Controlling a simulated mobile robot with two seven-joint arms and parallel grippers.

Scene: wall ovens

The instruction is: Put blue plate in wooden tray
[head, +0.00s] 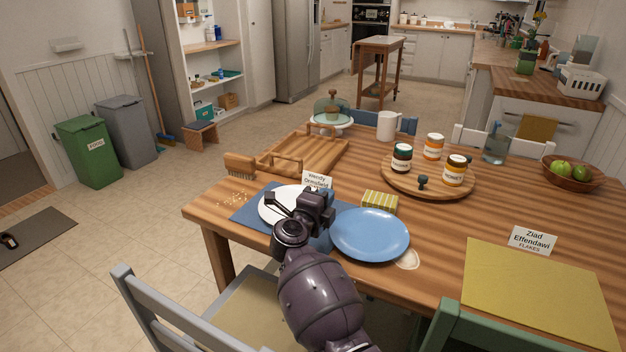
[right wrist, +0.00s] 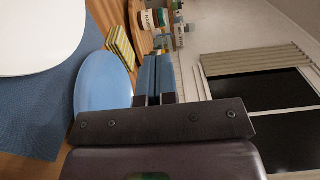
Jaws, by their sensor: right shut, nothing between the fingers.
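The blue plate (head: 370,236) lies on the wooden table, right of a white plate (head: 279,207) on a blue placemat (head: 246,213). It also shows at the left in the right wrist view (right wrist: 102,82). The wooden tray (head: 325,156) with handles stands farther back on the table's left side and looks empty. My right gripper (head: 279,203) is over the white plate and the placemat, left of the blue plate, and partly hides them. In the right wrist view its fingers (right wrist: 155,78) are together with nothing between them. My left gripper is not in view.
A yellow striped block (head: 380,202) lies just behind the blue plate. A round board (head: 426,181) with jars stands farther back. A brush (head: 240,165) is at the tray's left. A yellow placemat (head: 535,292) lies at right. Chairs stand at the near edge.

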